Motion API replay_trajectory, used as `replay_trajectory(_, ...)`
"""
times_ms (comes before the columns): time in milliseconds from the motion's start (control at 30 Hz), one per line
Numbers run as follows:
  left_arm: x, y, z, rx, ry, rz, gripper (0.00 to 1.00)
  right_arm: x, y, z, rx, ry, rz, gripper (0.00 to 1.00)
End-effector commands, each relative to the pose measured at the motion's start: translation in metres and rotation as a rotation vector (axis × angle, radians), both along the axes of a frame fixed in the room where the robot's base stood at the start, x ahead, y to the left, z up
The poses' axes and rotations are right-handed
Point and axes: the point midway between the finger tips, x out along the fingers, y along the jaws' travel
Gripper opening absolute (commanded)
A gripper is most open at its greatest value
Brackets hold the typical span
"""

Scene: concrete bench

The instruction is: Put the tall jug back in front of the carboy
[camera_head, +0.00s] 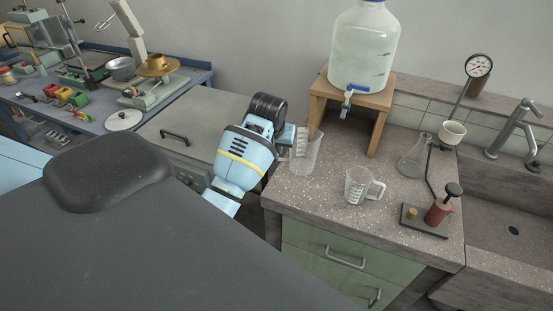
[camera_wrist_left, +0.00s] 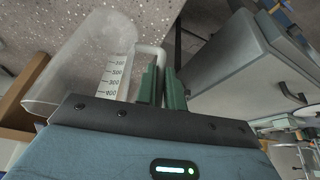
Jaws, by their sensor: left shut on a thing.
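The tall jug (camera_head: 308,155) is clear with a graduated scale. It is upright at the left edge of the speckled bench, left of the wooden stand. My left gripper (camera_head: 287,142) is shut on its handle; in the left wrist view the green fingers (camera_wrist_left: 161,88) close on the handle beside the jug (camera_wrist_left: 85,68). I cannot tell whether its base touches the bench. The carboy (camera_head: 364,48) is a large clear vessel with a blue tap, on the wooden stand (camera_head: 379,101). A shorter clear jug (camera_head: 357,187) stands in front of the stand. My right gripper is not in view.
A glass flask (camera_head: 414,156), a red-bodied device on a dark plate (camera_head: 438,209) and a gauge on a stand (camera_head: 478,66) are to the right. The sink (camera_head: 513,220) lies beyond them. Bare bench shows between the two jugs.

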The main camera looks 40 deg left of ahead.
Motion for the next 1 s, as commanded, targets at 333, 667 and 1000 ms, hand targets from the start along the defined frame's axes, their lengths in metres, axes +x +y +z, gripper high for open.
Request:
replay_trajectory(333,0.0,0.0,-0.045,0.0,0.001,0.0,0.0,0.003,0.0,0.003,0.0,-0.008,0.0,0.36)
replay_trajectory(667,0.0,0.0,-0.048,0.0,0.001,0.0,0.0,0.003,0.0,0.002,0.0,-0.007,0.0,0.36)
replay_trajectory(1000,0.0,0.0,-0.049,0.0,0.002,-0.001,0.32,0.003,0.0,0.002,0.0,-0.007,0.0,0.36)
